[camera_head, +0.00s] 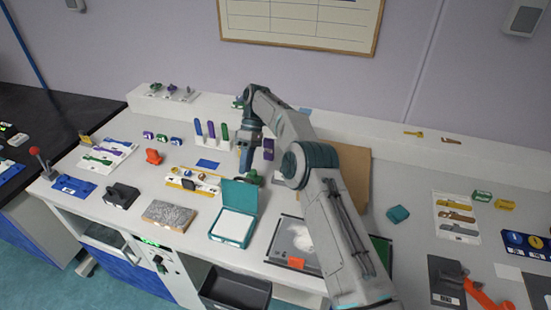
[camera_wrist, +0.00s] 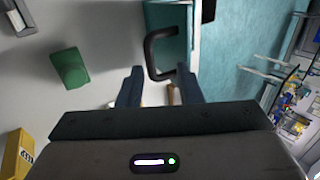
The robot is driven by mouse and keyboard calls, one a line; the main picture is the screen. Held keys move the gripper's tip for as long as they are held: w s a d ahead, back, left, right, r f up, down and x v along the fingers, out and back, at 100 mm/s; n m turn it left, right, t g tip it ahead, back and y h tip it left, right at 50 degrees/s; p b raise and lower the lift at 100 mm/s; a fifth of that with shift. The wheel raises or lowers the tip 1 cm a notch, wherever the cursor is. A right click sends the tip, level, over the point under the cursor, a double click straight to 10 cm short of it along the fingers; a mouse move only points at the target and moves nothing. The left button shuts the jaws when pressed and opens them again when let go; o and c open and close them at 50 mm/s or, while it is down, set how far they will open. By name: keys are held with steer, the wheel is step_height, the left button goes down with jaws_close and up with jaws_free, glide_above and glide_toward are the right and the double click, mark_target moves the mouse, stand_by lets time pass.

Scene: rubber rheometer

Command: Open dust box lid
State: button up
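The teal dust box (camera_head: 231,229) stands on the bench, left of my arm. Its teal lid (camera_head: 240,194) stands raised at the back edge, and a pale inside shows. In the wrist view, a teal panel (camera_wrist: 228,50), apparently the lid, carries a black handle (camera_wrist: 150,48). My gripper (camera_wrist: 157,75) is open, with its two dark fingers apart. The near end of the handle lies at the gap between the fingertips; I cannot tell whether they touch it. In the head view, my gripper (camera_head: 249,177) is just behind the lid, with its fingers mostly hidden.
A grey-speckled block (camera_head: 168,215) lies left of the box. A dark framed tray (camera_head: 291,240) is close on its right. A rack with coloured tubes (camera_head: 211,131) stands behind. In the wrist view, a green block (camera_wrist: 70,66) and a yellow box (camera_wrist: 17,155) are nearby.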

steer(key=d+r+b, duration=0.1)
steer(key=d+r, duration=0.2)
steer(key=d, duration=0.2)
steer(key=s+d+r+b, duration=0.1)
steer(key=d+r+b, duration=0.1)
steer(key=d, duration=0.4)
steer(key=shift+d+r, duration=0.3)
steer(key=shift+r, duration=0.6)
steer(key=shift+s, duration=0.1)
